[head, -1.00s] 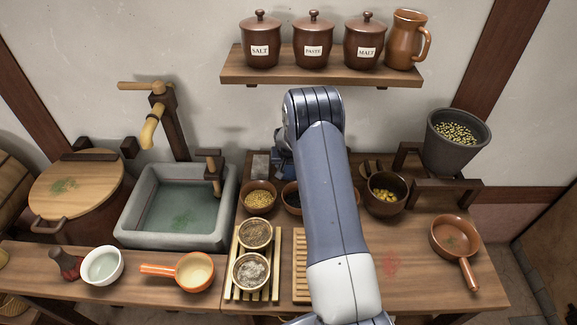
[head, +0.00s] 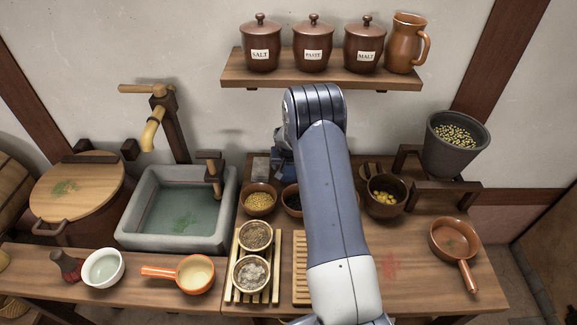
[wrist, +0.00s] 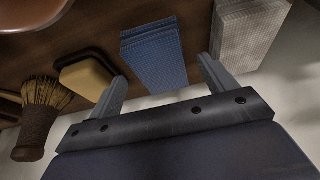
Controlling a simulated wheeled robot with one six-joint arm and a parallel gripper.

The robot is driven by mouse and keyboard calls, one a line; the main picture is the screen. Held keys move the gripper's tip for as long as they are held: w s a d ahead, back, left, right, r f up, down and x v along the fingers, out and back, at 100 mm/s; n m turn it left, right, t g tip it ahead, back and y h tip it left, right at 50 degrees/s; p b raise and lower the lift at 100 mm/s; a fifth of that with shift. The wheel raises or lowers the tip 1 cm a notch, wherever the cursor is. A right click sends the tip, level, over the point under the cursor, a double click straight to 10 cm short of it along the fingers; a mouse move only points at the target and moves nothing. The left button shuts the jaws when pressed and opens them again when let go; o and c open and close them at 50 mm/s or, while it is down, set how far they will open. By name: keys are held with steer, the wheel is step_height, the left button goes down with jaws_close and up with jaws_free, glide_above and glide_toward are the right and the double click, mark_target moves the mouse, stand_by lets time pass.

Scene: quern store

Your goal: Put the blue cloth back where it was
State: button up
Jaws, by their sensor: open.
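The blue cloth (wrist: 153,56) is a folded, flat-lying rectangular pad on the wooden counter in the wrist view. It lies between a grey-white cloth (wrist: 247,34) and a yellow sponge (wrist: 86,76) with a dark edge. My gripper (wrist: 163,72) is open and empty, with one finger on each side of the blue cloth's near end in the picture. I cannot tell whether the fingers touch it. In the head view my arm covers most of this spot at the back of the counter; the grey-white cloth shows left of the arm (head: 261,165).
A brush (wrist: 38,118) lies beside the sponge. Bowls stand close in front, including one with yellow grains (head: 258,202) and one with yellow pieces (head: 385,197). The wall is close behind. A shelf (head: 315,72) with jars hangs above; a stone sink (head: 130,240) is at left.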

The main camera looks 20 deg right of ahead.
steer(key=p+v, duration=0.3)
steer(key=v, duration=0.7)
steer(key=shift+r, duration=0.1)
steer(key=b+x, duration=0.4)
steer(key=x, duration=0.8)
steer(key=shift+s, duration=0.1)
steer(key=shift+f+b, duration=0.3)
steer(key=shift+b, duration=0.05)
steer(key=shift+r+p, duration=0.8)
steer(key=shift+r, duration=1.1)
steer(key=shift+f, duration=0.1)
